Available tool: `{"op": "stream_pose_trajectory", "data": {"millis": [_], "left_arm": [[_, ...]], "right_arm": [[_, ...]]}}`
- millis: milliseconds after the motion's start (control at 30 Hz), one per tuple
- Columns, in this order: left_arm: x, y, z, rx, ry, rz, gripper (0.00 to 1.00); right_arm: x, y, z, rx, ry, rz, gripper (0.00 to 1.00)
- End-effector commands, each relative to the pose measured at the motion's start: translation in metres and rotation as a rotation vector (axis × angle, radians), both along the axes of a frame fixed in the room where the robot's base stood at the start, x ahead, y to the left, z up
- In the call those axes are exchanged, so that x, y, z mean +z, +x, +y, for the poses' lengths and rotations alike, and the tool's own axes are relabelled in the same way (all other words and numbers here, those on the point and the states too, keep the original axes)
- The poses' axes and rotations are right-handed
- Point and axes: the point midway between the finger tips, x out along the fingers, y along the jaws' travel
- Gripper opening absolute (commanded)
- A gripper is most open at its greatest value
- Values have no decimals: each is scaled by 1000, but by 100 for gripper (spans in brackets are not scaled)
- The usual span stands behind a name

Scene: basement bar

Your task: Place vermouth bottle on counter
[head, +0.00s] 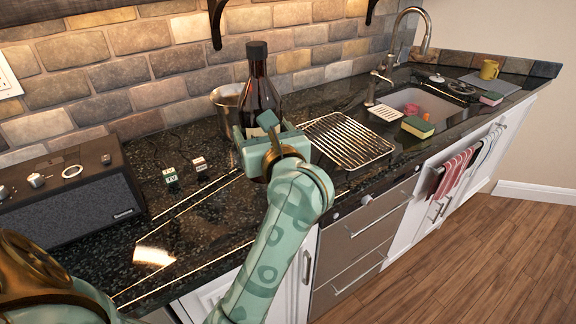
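The vermouth bottle (259,97) is dark brown glass with a black cap and a pale label low on its front. It is upright in the head view. My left gripper (262,132) is around its lower part, with fingers close against both sides, and appears shut on it. The gripper hides the bottle's base, so I cannot tell whether it touches the counter. The counter (205,222) is black speckled stone along the brick wall. My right gripper is not in view.
A metal pot (226,108) stands close behind the bottle. A wire rack (347,139) lies to the right, before the sink (418,101) with its tap. A speaker (75,191) stands at left, with small boxes (170,175) nearby. The front counter left of my arm is clear.

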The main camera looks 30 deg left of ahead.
Motion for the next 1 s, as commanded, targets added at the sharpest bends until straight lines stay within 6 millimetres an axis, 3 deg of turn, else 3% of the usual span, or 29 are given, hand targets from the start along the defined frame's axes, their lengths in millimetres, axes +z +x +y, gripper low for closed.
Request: {"op": "stream_pose_trajectory", "data": {"millis": [100, 300, 567, 767, 1000], "left_arm": [[-21, 32, -2, 1, 5, 4, 31], [-54, 59, -5, -1, 6, 2, 31], [-69, 72, -6, -1, 5, -1, 31], [-100, 74, -6, -1, 6, 1, 31], [-99, 73, -7, -2, 3, -4, 31]], "right_arm": [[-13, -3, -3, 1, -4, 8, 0], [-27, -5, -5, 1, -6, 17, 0], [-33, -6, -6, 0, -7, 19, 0], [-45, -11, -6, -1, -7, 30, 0], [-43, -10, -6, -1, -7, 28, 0]]}}
